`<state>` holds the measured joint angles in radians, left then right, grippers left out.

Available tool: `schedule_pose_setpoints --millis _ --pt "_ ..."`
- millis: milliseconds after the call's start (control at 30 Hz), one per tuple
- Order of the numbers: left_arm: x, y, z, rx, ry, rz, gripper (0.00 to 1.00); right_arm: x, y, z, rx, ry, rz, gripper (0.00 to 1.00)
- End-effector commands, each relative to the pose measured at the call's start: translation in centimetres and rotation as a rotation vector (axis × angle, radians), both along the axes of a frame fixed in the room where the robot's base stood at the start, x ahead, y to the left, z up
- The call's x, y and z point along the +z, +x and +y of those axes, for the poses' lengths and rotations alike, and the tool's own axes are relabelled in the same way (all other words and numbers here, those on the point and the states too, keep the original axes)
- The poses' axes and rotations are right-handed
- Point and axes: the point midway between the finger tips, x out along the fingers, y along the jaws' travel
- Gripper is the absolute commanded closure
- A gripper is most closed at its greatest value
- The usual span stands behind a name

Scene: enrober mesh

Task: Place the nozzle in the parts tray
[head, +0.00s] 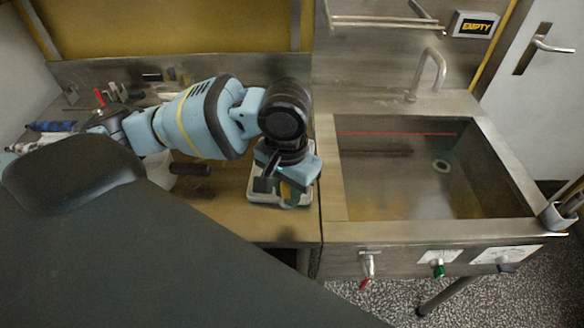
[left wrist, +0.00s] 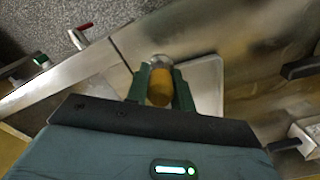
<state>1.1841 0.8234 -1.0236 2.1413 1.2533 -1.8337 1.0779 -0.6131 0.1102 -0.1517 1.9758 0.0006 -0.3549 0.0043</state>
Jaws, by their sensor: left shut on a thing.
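My left gripper (head: 290,195) reaches in from the left and points down over the pale parts tray (head: 257,197), on the counter just left of the sink. In the left wrist view, the green fingers of my left gripper (left wrist: 158,92) are shut on a brass-coloured cylinder, the nozzle (left wrist: 160,86), with a grey metal end. The tray (left wrist: 208,82) shows beside and behind the fingers. I cannot tell whether the nozzle touches the tray. In the head view the nozzle is hidden or too small to make out. My right gripper is not in view.
A sink basin (head: 400,190) lies right of the tray, with a tap (head: 430,72) behind it. Valves with red and green handles (head: 438,268) sit on its front. Several tools, including a blue-handled one (head: 52,126), lie at the left. A dark handle (head: 190,169) is left of the tray.

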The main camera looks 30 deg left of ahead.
Motion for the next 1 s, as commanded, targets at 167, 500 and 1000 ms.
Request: schedule_pose_setpoints --millis 167,500,1000 --pt "-0.1 -0.4 0.4 -0.262 0.001 -0.002 1.00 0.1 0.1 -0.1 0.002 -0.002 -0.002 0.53" --pt "-0.3 -1.5 1.3 -0.912 0.000 -0.005 1.00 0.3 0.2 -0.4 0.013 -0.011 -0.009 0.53" --pt "-0.7 -3.1 2.6 -1.870 0.001 -0.004 1.00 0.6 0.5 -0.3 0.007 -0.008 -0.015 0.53"
